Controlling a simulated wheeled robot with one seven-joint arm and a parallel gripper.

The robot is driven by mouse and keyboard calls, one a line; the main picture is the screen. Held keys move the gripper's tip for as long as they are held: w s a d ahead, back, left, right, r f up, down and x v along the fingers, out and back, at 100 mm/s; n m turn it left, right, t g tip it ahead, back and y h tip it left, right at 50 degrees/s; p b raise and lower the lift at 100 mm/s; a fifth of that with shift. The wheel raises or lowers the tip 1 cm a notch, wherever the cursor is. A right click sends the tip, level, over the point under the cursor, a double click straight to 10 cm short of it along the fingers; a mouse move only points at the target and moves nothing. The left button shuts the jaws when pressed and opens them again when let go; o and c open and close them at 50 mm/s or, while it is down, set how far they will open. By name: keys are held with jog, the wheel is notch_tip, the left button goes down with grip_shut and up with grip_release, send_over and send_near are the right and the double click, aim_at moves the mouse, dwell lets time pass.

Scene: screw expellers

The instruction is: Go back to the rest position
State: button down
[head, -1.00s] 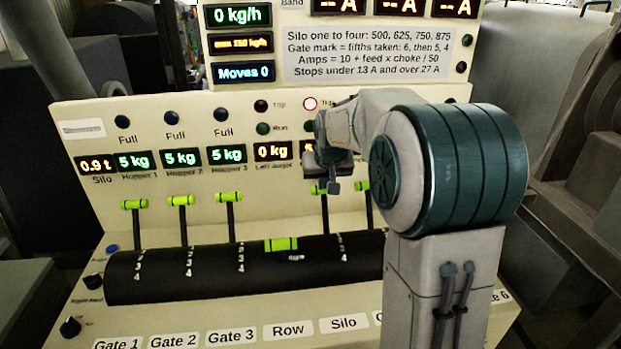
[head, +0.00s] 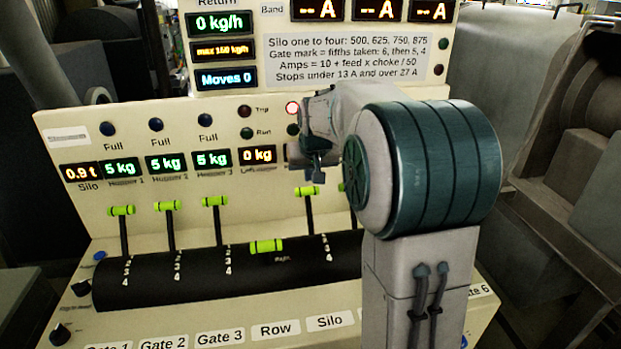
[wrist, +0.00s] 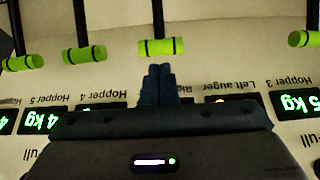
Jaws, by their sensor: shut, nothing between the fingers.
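My gripper (head: 317,176) hangs in front of the upright panel (head: 80,135), above the lever row. In the wrist view my gripper's fingers (wrist: 159,72) are together with nothing between them. A lever handle (wrist: 161,47) appears just beyond the fingertips there; whether they touch it is hard to tell. In the head view that area holds a green lever handle (head: 305,191), partly below my gripper. My arm hides the right part of the panel and the levers behind it.
Green handles (head: 121,210) (head: 166,205) (head: 214,201) stand raised along the black drum (head: 190,275). One handle (head: 266,246) sits lower, at the drum. A display board (head: 360,60) rises behind. Grey machinery (head: 570,160) stands at the right.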

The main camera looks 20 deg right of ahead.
jog(key=w+v, duration=0.1)
jog(key=v, duration=0.7)
jog(key=shift+s+r+b, duration=0.2)
jog(key=shift+r+b, duration=0.15)
jog(key=shift+r, duration=0.2)
jog(key=s+a+f+g, duration=0.1)
jog(key=s+a+f, duration=0.2)
jog(key=s, duration=0.6)
jog(key=s+a+f+n, duration=0.1)
jog(key=s+a+f, duration=0.1)
jog(key=s+f, duration=0.4)
jog(key=s+a+f+n+g, duration=0.1)
jog(key=s+a+f, duration=0.2)
jog(key=s, duration=0.9)
notch_tip(320, 180, down, 2)
jog(key=shift+s+a+f+g+y, duration=0.2)
jog(key=shift+s+a+g+y, duration=0.1)
jog(key=shift+y, duration=0.1)
